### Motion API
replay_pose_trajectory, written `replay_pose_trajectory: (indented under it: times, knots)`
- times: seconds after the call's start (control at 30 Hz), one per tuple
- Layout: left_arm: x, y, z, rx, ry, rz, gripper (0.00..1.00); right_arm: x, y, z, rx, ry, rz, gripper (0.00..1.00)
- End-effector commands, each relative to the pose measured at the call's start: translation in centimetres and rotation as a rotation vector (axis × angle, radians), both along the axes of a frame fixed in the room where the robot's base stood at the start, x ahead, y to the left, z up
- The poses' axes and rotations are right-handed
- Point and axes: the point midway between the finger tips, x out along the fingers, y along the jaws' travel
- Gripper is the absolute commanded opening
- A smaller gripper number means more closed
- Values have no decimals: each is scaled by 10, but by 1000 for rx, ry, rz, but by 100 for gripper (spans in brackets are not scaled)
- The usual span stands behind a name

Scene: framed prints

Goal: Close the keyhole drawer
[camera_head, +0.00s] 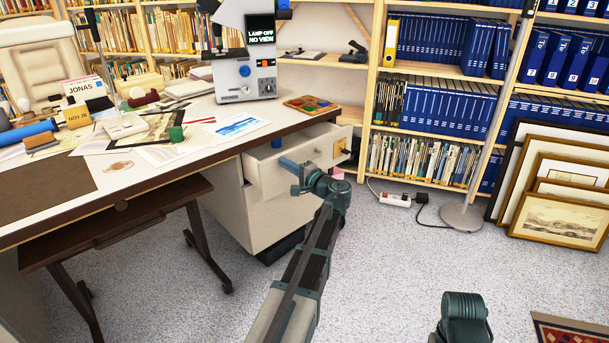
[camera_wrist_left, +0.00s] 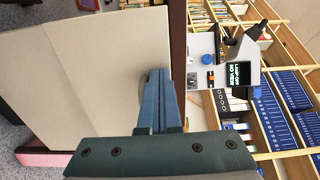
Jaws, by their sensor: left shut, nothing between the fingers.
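The keyhole drawer (camera_head: 318,152) is a pale beige drawer at the right end of the desk, standing pulled out from the cabinet (camera_head: 245,208). A brass-coloured plate (camera_head: 340,148) shows on its front. My left gripper (camera_head: 289,164) is shut and empty, with its blue fingers in front of the drawer's near side in the head view. The left wrist view shows the shut fingers (camera_wrist_left: 158,98) close against a beige panel (camera_wrist_left: 108,75); I cannot tell whether they touch it. My left wrist hides part of the drawer's lower edge.
The desk (camera_head: 80,195) carries papers, a microscope-like device (camera_head: 245,75) and small items. A lamp base (camera_head: 461,217), a power strip (camera_head: 395,199) and framed prints (camera_head: 560,190) stand on the floor at right. The grey floor (camera_head: 380,270) between is clear.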

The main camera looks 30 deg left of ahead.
Motion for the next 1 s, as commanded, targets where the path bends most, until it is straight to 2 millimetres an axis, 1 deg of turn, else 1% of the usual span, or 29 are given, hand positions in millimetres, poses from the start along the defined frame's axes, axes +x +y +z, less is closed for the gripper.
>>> replay_pose_trajectory:
  times: [0.03, 0.1, 0.3, 0.4, 0.5, 0.63, 0.8, 1.0]
  knots:
    - [6, 16, 0, 0, 0, 3, 0, 0, 0, 0, 0, 0, 0, 50]
    - [11, 33, 0, 0, 0, 3, 0, 0, 0, 0, 0, 0, 0, 50]
    - [23, 75, 0, 0, 0, 2, 0, 0, 0, 0, 0, 0, 0, 50]
    - [26, 91, 0, 0, 0, 2, 0, 0, 0, 0, 0, 0, 0, 50]
    - [30, 103, 0, 0, 0, 1, 0, 0, 0, 0, 0, 0, 0, 50]
    - [32, 114, 0, 0, 0, 1, 0, 0, 0, 0, 0, 0, 0, 50]
    - [34, 120, 0, 1, 0, -1, 0, 0, 0, 0, 0, 0, 0, 50]
    - [35, 123, 1, 2, 0, -1, 0, 0, 0, 0, 0, 0, 0, 50]
